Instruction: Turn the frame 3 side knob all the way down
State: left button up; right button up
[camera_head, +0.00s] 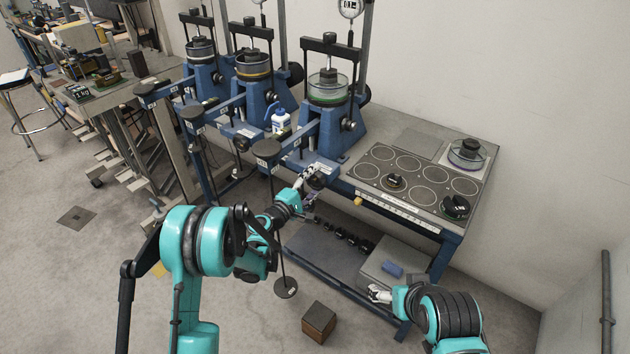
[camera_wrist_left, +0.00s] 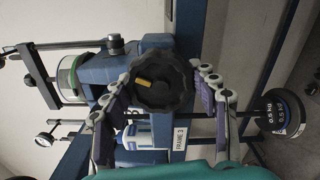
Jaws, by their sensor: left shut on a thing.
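Frame 3 (camera_head: 322,130) is the nearest blue lever frame, with a green-ringed clear cell (camera_head: 329,90) on it. Its side knob (camera_head: 317,182) is dark and sits low on the front of the frame, partly hidden by my left gripper (camera_head: 311,184). In the left wrist view the knob (camera_wrist_left: 163,84) is black and lobed with a yellow mark, above a white frame label (camera_wrist_left: 180,141). My left gripper (camera_wrist_left: 160,78) has one finger on each side of the knob and is shut on it. My right gripper (camera_head: 379,294) is low by a grey case; its finger opening is unclear.
Two similar blue frames (camera_head: 258,85) stand behind to the left. A white-blue bottle (camera_head: 281,121) stands between frames. The bench top (camera_head: 395,140) is at right. A hanging weight disc (camera_head: 286,289) and a brown box (camera_head: 319,322) are below. Round weights (camera_wrist_left: 281,113) show in the wrist view.

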pick_arm(q)
jog(key=shift+w+r+n, duration=0.1)
jog(key=shift+w+n, duration=0.05)
jog(key=shift+n, duration=0.75)
jog(key=o, duration=1.6)
jog(key=shift+o, duration=0.2)
jog(key=shift+w+d, duration=0.1)
pick_arm(e)
jog(key=shift+w+d, duration=0.1)
pick_arm(q)
jog(key=shift+v, duration=3.15)
pick_arm(e)
jog(key=shift+c, duration=0.4)
